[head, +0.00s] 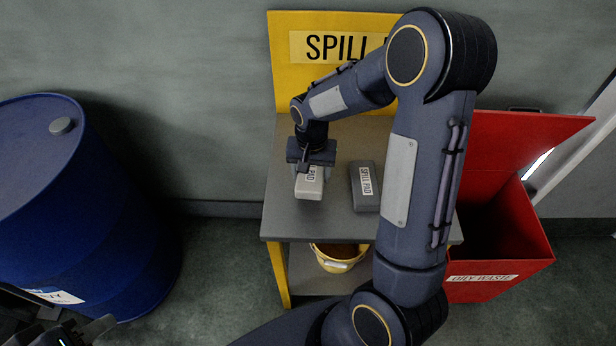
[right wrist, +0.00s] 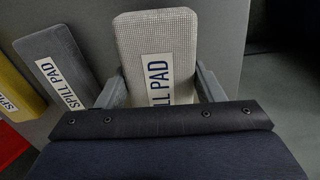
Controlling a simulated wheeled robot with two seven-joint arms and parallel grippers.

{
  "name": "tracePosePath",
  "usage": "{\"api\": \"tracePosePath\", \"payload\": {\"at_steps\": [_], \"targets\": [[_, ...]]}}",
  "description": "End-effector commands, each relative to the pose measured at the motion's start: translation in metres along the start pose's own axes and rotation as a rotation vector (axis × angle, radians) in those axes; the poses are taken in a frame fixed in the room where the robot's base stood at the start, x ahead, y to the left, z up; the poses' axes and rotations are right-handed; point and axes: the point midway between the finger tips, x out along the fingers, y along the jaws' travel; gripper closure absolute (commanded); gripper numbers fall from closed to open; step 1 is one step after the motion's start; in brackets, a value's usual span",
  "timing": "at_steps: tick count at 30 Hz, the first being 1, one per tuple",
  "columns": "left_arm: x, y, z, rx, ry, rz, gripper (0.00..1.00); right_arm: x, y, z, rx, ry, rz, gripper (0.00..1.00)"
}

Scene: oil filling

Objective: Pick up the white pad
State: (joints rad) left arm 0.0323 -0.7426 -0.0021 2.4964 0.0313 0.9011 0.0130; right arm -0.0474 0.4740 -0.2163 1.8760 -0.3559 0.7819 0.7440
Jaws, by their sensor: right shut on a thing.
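The white pad (head: 309,189), pale with a "SPILL PAD" label, is at the left of the grey table top under my right gripper (head: 312,168). In the right wrist view the white pad (right wrist: 157,40) sits between the two fingers of my right gripper (right wrist: 158,88), which are shut on its sides. I cannot tell whether the pad touches the table top. My left gripper (head: 85,330) is partly in view at the bottom left corner, dark and cut off, away from the pad; its opening is unclear.
A dark grey spill pad (head: 365,187) lies right of the white one. A yellow pad (right wrist: 14,92) shows in the right wrist view. A yellow bucket (head: 340,257) is on the lower shelf. A red oily waste bin (head: 500,240) stands right, a blue drum (head: 85,215) left.

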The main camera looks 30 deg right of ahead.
Motion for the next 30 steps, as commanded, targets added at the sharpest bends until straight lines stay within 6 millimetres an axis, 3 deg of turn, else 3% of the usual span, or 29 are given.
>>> {"api": "tracePosePath", "payload": {"at_steps": [5,12,19,30], "targets": [[0.003,-0.001,0.001,0.000,0.000,0.000,0.64,-0.046,0.026,0.026,0.001,0.007,-0.007,0.62],[0.007,-0.003,0.003,0.000,0.000,0.000,0.64,-0.069,0.066,0.067,0.002,0.003,-0.003,0.62],[0.007,-0.003,0.004,0.000,0.000,0.000,0.64,-0.081,0.085,0.087,0.001,0.000,-0.001,0.62],[0.007,-0.003,0.004,0.000,0.000,0.000,0.64,-0.083,0.089,0.091,0.000,0.000,0.000,0.62]]}}
